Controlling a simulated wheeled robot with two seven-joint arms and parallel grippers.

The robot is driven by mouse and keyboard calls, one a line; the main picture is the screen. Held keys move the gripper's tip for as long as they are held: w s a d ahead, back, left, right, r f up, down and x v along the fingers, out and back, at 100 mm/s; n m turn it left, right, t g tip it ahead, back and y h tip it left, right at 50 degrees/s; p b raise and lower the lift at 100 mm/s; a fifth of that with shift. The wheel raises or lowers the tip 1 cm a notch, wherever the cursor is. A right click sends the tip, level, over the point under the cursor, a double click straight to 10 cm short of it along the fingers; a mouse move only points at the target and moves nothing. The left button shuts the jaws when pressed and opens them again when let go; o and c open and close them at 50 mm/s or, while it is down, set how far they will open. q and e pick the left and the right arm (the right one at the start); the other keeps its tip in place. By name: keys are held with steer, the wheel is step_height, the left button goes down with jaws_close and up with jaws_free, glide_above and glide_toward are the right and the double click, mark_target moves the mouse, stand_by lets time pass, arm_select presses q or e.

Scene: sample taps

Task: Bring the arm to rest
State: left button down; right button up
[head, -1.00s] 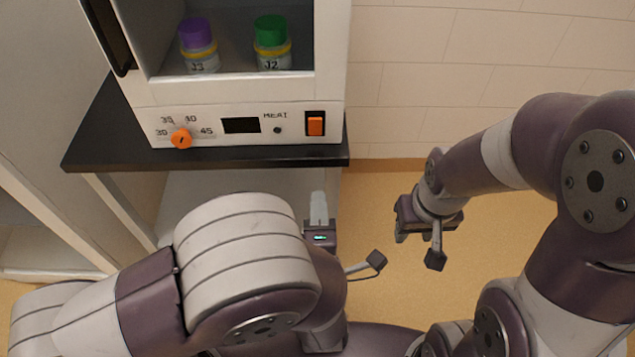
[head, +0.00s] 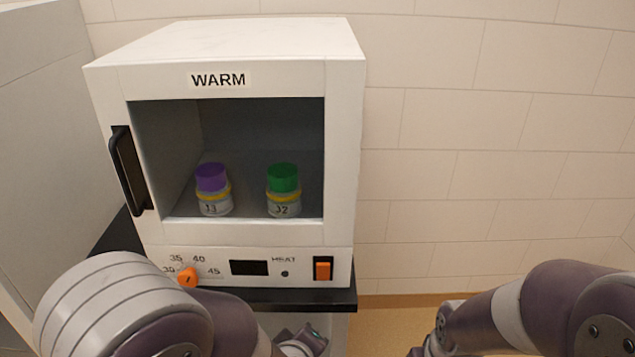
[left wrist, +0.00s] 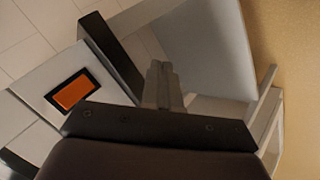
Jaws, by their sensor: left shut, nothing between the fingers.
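My left arm comes in at the bottom left of the head view, bent in front of the warmer's lower left. Only part of its wrist shows at the bottom edge there; its fingertips are out of that view. In the left wrist view, my left gripper (left wrist: 162,85) is shut with nothing between its fingers. My right arm is at the bottom right of the head view. Only its wrist end shows, at the bottom edge, and its fingers are cut off.
A white warmer (head: 344,150) labelled WARM stands on a black shelf (head: 335,298). Inside are a purple-capped jar J3 (head: 212,190) and a green-capped jar J2 (head: 284,190). Its front has an orange dial (head: 188,278) and an orange switch (head: 322,271), which also shows in the left wrist view (left wrist: 73,91).

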arm_select(q)
steer(key=s+a+r+m+g+y, duration=0.1)
steer(key=s+a+m+g, duration=0.3)
steer(key=a, duration=0.4)
steer(key=s+a+m+g+y, duration=0.1)
steer(key=s+a+m+g, duration=0.3)
steer(key=a, duration=0.3)
step_height(320, 180, up, 21)
steer(key=a+m+p, duration=0.1)
steer(key=p, duration=1.9)
steer(key=shift+s+a+f+p, duration=0.15)
steer(key=shift+s+a+p, duration=0.05)
steer(key=shift+s+p, duration=0.2)
steer(key=shift+s, duration=0.1)
